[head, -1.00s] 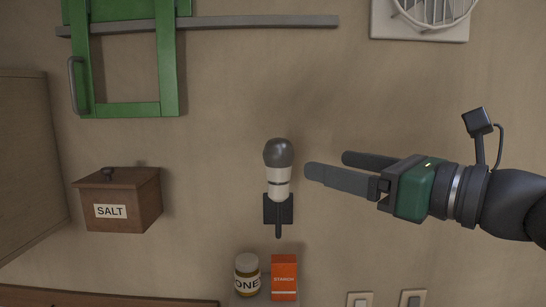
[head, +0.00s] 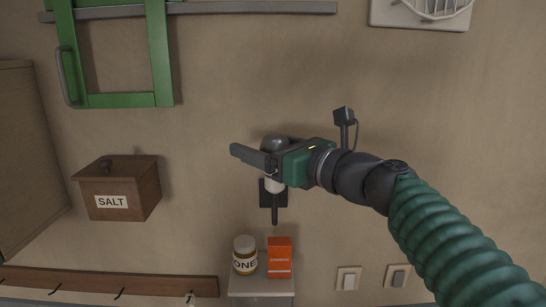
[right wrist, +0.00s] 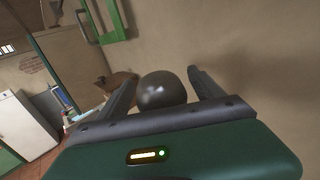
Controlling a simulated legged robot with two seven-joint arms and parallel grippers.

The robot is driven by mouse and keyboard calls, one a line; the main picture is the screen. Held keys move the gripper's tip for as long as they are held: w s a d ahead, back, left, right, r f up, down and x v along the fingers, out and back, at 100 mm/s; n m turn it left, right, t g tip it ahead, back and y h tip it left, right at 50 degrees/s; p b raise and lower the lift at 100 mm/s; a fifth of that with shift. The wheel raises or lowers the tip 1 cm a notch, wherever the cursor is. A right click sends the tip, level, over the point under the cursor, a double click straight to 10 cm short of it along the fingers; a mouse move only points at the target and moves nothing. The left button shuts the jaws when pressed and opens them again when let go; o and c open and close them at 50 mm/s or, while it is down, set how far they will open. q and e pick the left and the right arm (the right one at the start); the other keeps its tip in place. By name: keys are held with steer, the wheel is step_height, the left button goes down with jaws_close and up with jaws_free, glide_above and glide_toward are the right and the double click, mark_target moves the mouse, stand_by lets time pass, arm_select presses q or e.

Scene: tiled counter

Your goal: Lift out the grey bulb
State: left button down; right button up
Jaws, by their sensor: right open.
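The grey bulb (head: 273,143) sits upright in a pale socket (head: 274,184) on a dark wall plate. My right gripper (head: 250,152) reaches across it from the right and hides the bulb's lower part in the head view. In the right wrist view the bulb (right wrist: 162,90) shows as a dark glossy ball between the two open fingers, nearer the middle than either tip. Its contact with the fingers cannot be made out. My left gripper is in neither view.
A wooden salt box (head: 119,187) hangs at the left. A honey jar (head: 245,255) and an orange starch box (head: 279,257) stand on a small ledge below the socket. A green frame (head: 120,99) is at the upper left. Two switches (head: 348,278) are at the lower right.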

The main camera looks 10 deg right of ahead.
steer(key=shift+a, duration=0.25)
steer(key=c, duration=0.4)
steer(key=shift+s+d, duration=0.1)
steer(key=shift+d, duration=0.35)
steer(key=c, duration=0.8)
steer(key=shift+d, duration=0.1)
steer(key=shift+c, duration=1.4)
